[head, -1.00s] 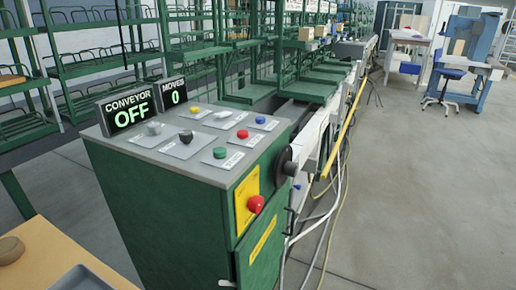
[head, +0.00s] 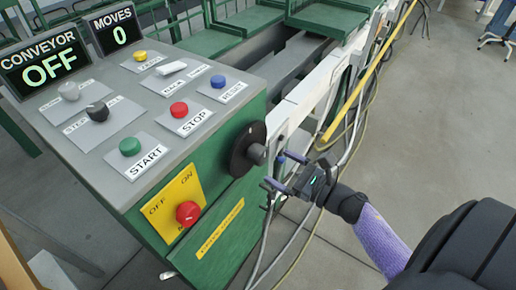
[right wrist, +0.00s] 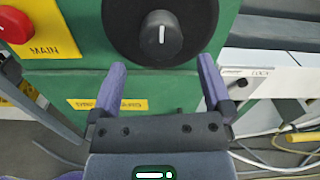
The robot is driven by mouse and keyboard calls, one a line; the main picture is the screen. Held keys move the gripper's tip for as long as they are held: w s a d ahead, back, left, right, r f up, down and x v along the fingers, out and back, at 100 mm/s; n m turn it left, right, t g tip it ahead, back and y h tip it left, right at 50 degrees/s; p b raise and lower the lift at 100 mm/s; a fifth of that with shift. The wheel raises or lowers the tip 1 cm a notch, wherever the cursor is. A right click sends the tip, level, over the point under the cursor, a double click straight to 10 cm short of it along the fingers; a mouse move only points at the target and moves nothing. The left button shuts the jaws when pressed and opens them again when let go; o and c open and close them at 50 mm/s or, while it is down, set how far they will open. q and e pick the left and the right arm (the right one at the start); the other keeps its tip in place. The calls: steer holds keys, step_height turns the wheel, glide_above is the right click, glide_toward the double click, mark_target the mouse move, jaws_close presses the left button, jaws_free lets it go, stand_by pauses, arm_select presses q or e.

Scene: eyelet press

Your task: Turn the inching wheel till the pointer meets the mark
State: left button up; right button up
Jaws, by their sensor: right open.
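The inching wheel, a black disc (head: 240,158) with a raised hub, sits on the right side face of the green cabinet. The right wrist view shows the black wheel (right wrist: 118,22) from close up, its top cut off. A white line (right wrist: 162,35) on its round hub (right wrist: 160,50) stands about upright. I cannot make out a separate mark beside the wheel. My right gripper (head: 275,172) is open and empty, just right of and below the hub in the head view. In the right wrist view its two purple fingers (right wrist: 162,66) stand apart below the hub. My left gripper is not in view.
The cabinet top (head: 205,70) carries several buttons and knobs. A CONVEYOR display (head: 45,63) reads OFF and a MOVES display (head: 117,30) reads 0. A red MAIN knob (head: 187,212) is on the yellow plate. Cables and a yellow rail (head: 365,85) run at the right.

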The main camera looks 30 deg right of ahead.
mark_target(264, 159)
steer(key=x, duration=0.6)
steer(key=shift+w, duration=0.1)
jaws_close()
